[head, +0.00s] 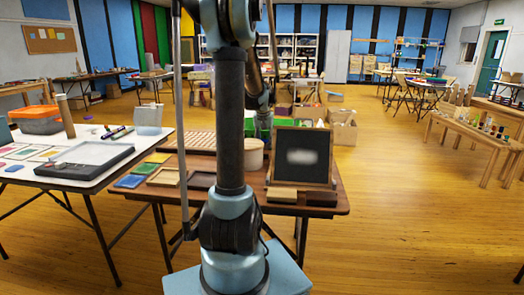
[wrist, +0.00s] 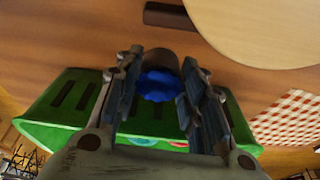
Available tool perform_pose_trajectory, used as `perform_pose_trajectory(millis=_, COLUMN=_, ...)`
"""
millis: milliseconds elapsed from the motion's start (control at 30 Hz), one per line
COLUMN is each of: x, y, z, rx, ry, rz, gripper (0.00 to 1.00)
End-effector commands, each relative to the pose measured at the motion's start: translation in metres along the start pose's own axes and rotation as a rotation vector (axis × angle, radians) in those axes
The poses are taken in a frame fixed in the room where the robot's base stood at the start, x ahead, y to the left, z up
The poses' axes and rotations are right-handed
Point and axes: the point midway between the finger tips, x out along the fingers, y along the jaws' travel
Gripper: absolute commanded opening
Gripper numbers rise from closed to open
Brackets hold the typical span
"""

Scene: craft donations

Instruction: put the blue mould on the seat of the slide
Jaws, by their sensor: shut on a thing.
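The blue mould (wrist: 160,86) shows in the wrist view as a small scalloped blue piece between my fingers. My gripper (wrist: 162,68) is shut on it, with one finger on each side. A dark brown round part (wrist: 160,62) is right behind the blue; I cannot tell whether it belongs to the mould. The mould is above or beside a green slotted crate (wrist: 65,110); the height is hard to judge.
A wooden table (head: 335,207) bears a framed dark board (head: 302,153), small blocks and a round tan box (head: 250,153). A round pale wooden thing (wrist: 265,30) and a red-checked piece (wrist: 290,118) are near my gripper. A white table (head: 100,178) stands left.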

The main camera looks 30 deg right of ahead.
Motion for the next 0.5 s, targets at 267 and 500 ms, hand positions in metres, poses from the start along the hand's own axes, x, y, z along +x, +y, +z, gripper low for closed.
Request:
perform_pose_trajectory(millis=267, x=0.032, y=0.001, z=0.009, rx=0.000, ry=0.000, rz=0.000, gripper=0.09)
perform_pose_trajectory(millis=500, x=0.035, y=0.001, z=0.010, rx=0.000, ry=0.000, rz=0.000, gripper=0.09)
